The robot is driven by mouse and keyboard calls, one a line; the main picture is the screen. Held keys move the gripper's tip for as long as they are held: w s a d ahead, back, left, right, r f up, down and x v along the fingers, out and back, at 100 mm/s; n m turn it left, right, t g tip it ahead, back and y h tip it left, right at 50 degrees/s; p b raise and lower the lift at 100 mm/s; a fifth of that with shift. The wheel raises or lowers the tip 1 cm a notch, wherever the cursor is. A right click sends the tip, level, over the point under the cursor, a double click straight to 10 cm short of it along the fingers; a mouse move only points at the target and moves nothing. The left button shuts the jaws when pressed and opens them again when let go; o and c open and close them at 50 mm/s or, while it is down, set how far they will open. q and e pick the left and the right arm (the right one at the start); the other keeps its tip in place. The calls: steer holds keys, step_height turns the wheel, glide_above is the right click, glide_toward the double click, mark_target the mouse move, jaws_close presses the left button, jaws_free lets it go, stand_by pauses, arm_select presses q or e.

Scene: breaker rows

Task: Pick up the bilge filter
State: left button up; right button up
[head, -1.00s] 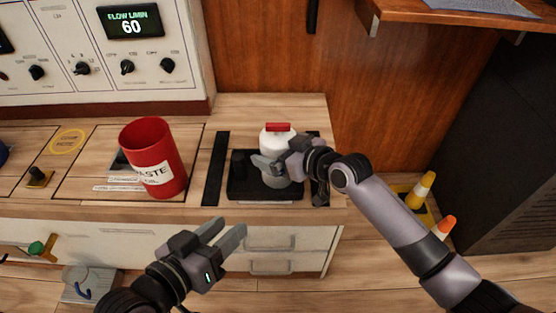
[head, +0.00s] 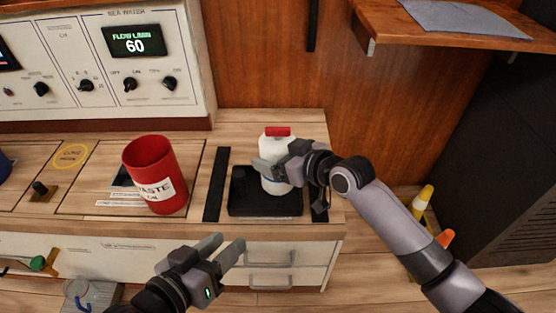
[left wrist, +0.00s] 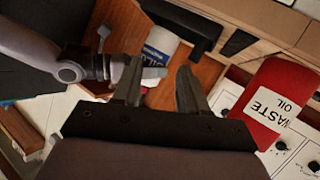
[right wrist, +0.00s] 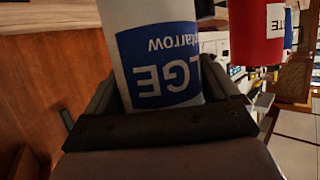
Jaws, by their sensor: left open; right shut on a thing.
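The bilge filter (head: 275,148) is a white canister with a red top. My right gripper (head: 268,172) is shut around its body from the right and holds it upright, seemingly just above the black tray (head: 265,207). In the right wrist view the filter (right wrist: 165,75) fills the space between the fingers, its blue label upside down in the picture. The left wrist view also shows the filter (left wrist: 160,45) with the right gripper's finger across it. My left gripper (head: 223,249) is open and empty in front of the counter.
A red waste oil bin (head: 153,178) stands on the counter left of the tray, with a black strip (head: 217,185) between them. A control panel (head: 110,85) is behind. A wooden shelf (head: 440,30) juts out at upper right. Drawers (head: 270,270) are below the counter.

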arm_select(q)
steer(key=a+y+p, duration=0.1)
steer(key=s+a+y+p, duration=0.1)
steer(key=a+p, duration=0.1)
steer(key=a+r+m+y+p, duration=0.1)
steer(key=p, duration=0.1)
steer(key=shift+s+a, duration=0.35)
steer(key=shift+a, duration=0.05)
arm_select(e)
step_height(320, 180, up, 16)
steer(key=shift+r, duration=0.2)
steer(key=shift+f, duration=0.15)
